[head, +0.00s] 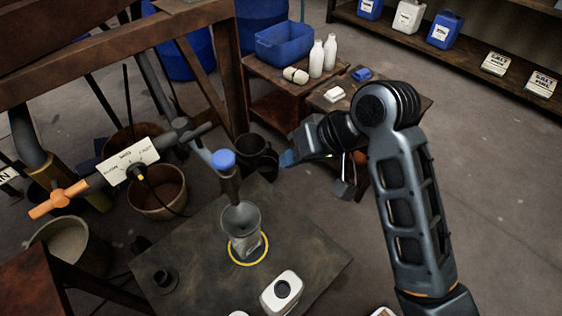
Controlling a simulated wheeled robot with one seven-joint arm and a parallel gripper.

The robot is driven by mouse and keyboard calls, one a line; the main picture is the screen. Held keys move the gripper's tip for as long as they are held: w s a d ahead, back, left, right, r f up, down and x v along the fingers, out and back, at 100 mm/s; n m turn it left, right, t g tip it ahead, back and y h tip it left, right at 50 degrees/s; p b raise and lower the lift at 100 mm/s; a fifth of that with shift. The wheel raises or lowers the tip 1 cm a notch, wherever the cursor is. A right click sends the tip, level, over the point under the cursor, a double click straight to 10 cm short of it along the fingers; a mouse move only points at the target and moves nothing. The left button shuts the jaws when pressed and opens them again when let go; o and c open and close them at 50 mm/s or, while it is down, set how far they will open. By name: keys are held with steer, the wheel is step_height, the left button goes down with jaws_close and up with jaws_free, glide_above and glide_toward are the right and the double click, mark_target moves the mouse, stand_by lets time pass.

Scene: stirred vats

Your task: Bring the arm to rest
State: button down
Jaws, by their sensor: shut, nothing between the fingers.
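My arm rises from the lower right of the head view, bends at its elbow and reaches left. My gripper (290,158) hangs in the air above the far right side of the low dark table (310,255). It is shut and holds nothing. Its fingers are small and partly hidden by the wrist. A grey metal cup (241,222) stands inside a yellow ring on the table, apart from my gripper, under a blue-capped spout (223,161).
A white container (282,292) stands at the table's front. Behind my gripper are a blue bin (284,43), white bottles (323,56) and a small side table (402,105). The floor at right is clear.

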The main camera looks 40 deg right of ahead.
steer(key=shift+s+d+r, duration=0.1)
steer(key=shift+s+r, duration=0.05)
steer(key=shift+r, duration=0.1)
steer(key=shift+f, duration=0.1)
steer(key=s+a+f+t+h, duration=0.1)
steer(key=s+a+f+t, duration=0.15)
steer(key=s, duration=0.35)
steer(key=s+a+f+t+h, duration=0.1)
steer(key=s+f+t+h, duration=0.1)
steer(key=s+f, duration=0.35)
steer(key=s+r+n+t, duration=0.1)
steer(key=s+r+t, duration=0.1)
steer(key=s+r, duration=0.3)
steer(key=s+r+n+t, duration=0.2)
steer(key=s+r, duration=0.4)
steer(key=s, duration=0.7)
steer(key=shift+d+r+h, duration=0.2)
steer(key=shift+d+h, duration=0.1)
steer(key=shift+d, duration=0.1)
